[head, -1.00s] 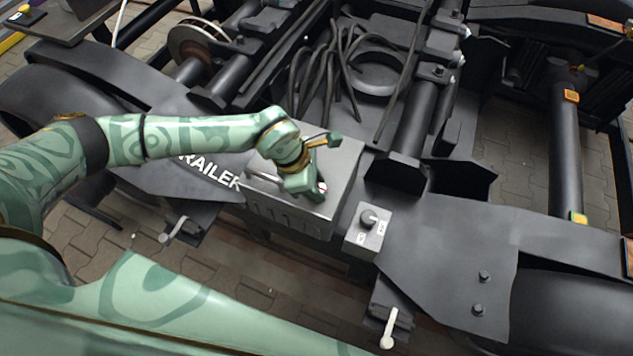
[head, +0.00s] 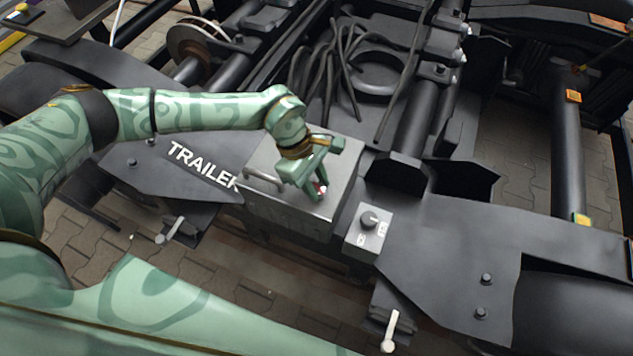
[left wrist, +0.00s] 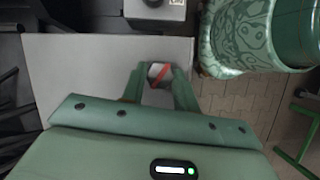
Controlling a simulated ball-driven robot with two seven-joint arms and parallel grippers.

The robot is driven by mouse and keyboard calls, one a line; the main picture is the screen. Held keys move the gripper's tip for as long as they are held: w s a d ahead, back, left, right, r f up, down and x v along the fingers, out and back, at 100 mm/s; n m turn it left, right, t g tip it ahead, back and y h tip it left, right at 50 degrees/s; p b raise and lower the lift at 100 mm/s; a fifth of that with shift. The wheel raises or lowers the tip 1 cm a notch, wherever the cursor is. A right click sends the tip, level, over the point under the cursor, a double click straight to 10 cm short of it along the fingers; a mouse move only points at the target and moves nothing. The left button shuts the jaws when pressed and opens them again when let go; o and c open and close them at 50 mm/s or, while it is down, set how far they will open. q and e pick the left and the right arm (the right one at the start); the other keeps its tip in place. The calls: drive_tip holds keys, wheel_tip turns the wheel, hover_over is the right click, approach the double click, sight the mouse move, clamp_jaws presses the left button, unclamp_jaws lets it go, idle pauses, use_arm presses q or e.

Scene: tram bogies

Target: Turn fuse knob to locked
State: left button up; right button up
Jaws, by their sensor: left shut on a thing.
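A small knob (head: 321,190) with a red-and-white top sits on the top face of a grey metal box (head: 345,155) beside the TRAILER lettering. My left gripper (head: 316,188) reaches down from the left and is shut on this knob; its fingers hide most of it. In the left wrist view the knob (left wrist: 158,74) shows between the two fingers, with a red stripe running diagonally across it. The box top (left wrist: 80,60) lies around and beneath it. My right gripper is in neither current view.
A smaller grey box (head: 372,240) with a dark round knob (head: 368,218) and white labels stands just right. A bar handle (head: 264,180) lies on the large box left of my gripper. Black cables (head: 335,60) lie behind. White-tipped levers (head: 390,330) stick out in front.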

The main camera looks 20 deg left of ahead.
use_arm(q)
drive_tip(key=m+b, duration=0.1)
drive_tip(key=m, duration=0.1)
drive_tip(key=m+g+b, duration=0.1)
drive_tip(key=m, duration=0.1)
drive_tip(key=shift+w+f+m+g+y, duration=0.15)
drive_tip(key=shift+w+m+g+y, duration=0.05)
drive_tip(key=shift+m+g+y, duration=0.1)
drive_tip(key=m+g+y+b, duration=0.1)
drive_tip(key=m+b, duration=0.1)
drive_tip(key=m, duration=0.3)
drive_tip(key=shift+d, duration=0.15)
drive_tip(key=shift+w+m+g+y+b, duration=0.1)
drive_tip(key=shift+m+g+y+b, duration=0.2)
drive_tip(key=shift+m+y+b, duration=0.15)
drive_tip(key=shift+m, duration=0.35)
use_arm(e)
drive_tip(key=shift+g, duration=0.4)
drive_tip(key=f, duration=0.1)
drive_tip(key=s+d+f, duration=0.1)
drive_tip(key=f, duration=0.2)
drive_tip(key=shift+s+d+f, duration=0.15)
drive_tip(key=shift+s+f, duration=0.1)
drive_tip(key=shift+s, duration=0.05)
drive_tip(key=shift+s+a, duration=0.1)
drive_tip(key=shift+a, duration=0.15)
use_arm(q)
drive_tip(key=o, duration=1)
use_arm(e)
drive_tip(key=shift+a, duration=0.25)
